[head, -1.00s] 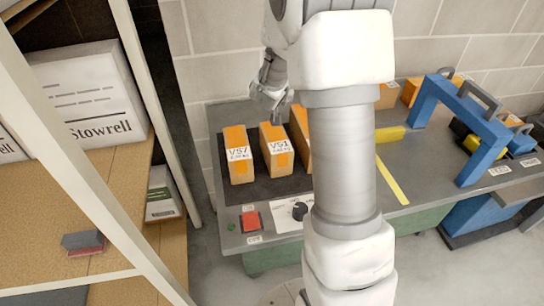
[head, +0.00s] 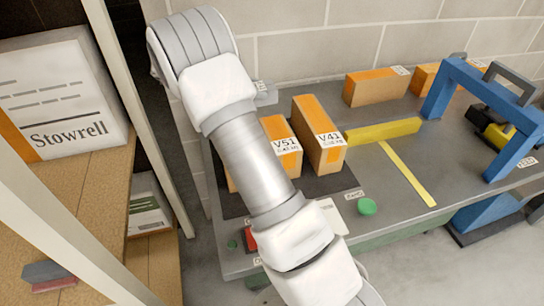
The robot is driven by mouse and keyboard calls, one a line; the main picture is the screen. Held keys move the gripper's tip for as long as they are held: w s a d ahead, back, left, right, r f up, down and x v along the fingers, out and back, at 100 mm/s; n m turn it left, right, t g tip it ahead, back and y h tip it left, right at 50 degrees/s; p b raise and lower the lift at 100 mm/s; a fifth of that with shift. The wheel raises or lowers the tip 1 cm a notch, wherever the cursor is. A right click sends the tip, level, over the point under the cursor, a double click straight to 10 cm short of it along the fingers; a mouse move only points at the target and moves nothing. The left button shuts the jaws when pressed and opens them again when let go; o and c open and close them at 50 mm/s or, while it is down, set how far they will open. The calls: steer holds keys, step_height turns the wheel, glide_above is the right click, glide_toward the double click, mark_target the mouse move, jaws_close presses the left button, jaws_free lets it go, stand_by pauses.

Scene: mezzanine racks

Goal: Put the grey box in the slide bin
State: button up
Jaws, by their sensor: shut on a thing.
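My arm crosses the middle of the head view, and my gripper is hidden behind it. A small pale grey piece (head: 265,93) shows beside the arm; I cannot tell whether it belongs to my gripper or to something held. I cannot pick out the grey box for certain. A small dark grey block (head: 48,271) lies on a red one on the left shelf. A blue container (head: 487,214) stands low at the right end of the bench; I cannot tell whether it is the slide bin.
Orange-topped cartons V51 (head: 284,146) and V41 (head: 319,135) stand on a dark mat on the grey bench. A yellow bar (head: 382,131) and blue arch (head: 455,90) are further right. A rack with a white Stowrell carton (head: 62,95) is at left.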

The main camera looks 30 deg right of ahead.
steer(key=f, duration=0.2)
steer(key=a+f+b, duration=0.1)
steer(key=f, duration=0.2)
steer(key=shift+w+a+f+b, duration=0.1)
steer(key=shift+a+f+b, duration=0.1)
steer(key=shift+f+b, duration=0.8)
steer(key=shift+f, duration=1.9)
steer(key=o, duration=1)
steer(key=shift+f, duration=0.2)
steer(key=o, duration=0.3)
steer(key=shift+o, duration=0.2)
steer(key=shift+r, duration=0.1)
